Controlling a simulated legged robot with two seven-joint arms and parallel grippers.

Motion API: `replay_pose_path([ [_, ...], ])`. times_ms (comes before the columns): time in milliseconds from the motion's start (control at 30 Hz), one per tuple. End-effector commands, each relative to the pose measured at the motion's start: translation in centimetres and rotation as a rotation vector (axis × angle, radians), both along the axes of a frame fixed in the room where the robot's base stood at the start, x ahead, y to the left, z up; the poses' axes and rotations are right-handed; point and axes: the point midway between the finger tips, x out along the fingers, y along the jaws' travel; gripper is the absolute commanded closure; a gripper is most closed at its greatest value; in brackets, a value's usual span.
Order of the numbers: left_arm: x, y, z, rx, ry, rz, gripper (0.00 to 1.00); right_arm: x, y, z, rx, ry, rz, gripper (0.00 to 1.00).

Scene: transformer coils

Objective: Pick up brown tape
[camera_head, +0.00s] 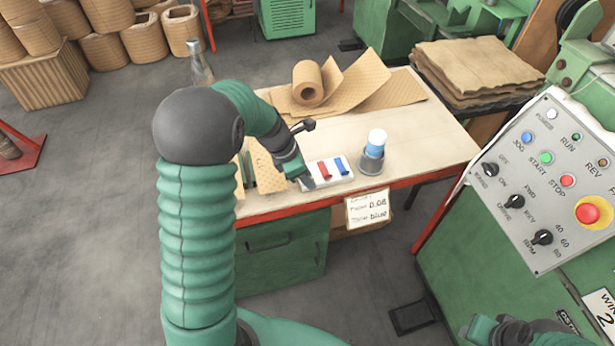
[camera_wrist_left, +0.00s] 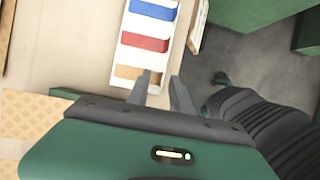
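The brown tape (camera_wrist_left: 138,74) lies in the end slot of a white tray (camera_wrist_left: 124,43), beside a red tape (camera_wrist_left: 144,42) and a blue tape (camera_wrist_left: 153,10). My left gripper (camera_wrist_left: 160,79) is open, with one fingertip over the brown tape's edge and the other beyond the tray's side. In the head view my left gripper (camera_head: 304,183) is at the tray's left end and hides the brown tape. My right gripper (camera_head: 510,330) is partly in view at the bottom right; its fingers are unclear.
The workbench (camera_head: 420,135) holds a paper roll (camera_head: 308,84) at the back and a grey cup with a blue-and-white item (camera_head: 372,160) right of the tray. A label card (camera_head: 368,209) hangs at the front edge. A control panel (camera_head: 550,185) stands right.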

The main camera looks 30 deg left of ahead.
Motion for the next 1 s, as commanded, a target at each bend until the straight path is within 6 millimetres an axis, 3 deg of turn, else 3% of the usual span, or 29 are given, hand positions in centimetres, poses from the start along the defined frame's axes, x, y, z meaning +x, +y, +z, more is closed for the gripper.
replay_pose_path([
  [33,0.0,0.0,0.0,0.000,0.000,0.000,0.81,0.0,0.0,0.0,0.000,0.000,0.000,0.64],
  [200,0.0,0.0,0.0,0.000,0.001,0.000,1.00,0.0,0.0,0.0,0.000,0.000,0.000,0.64],
  [733,0.0,0.0,0.2,0.001,0.001,0.000,1.00,0.0,0.0,0.1,0.000,0.000,0.000,0.64],
  [1000,0.1,0.0,3.3,0.002,-0.001,-0.002,1.00,0.0,0.0,1.1,0.000,0.000,0.000,0.64],
])
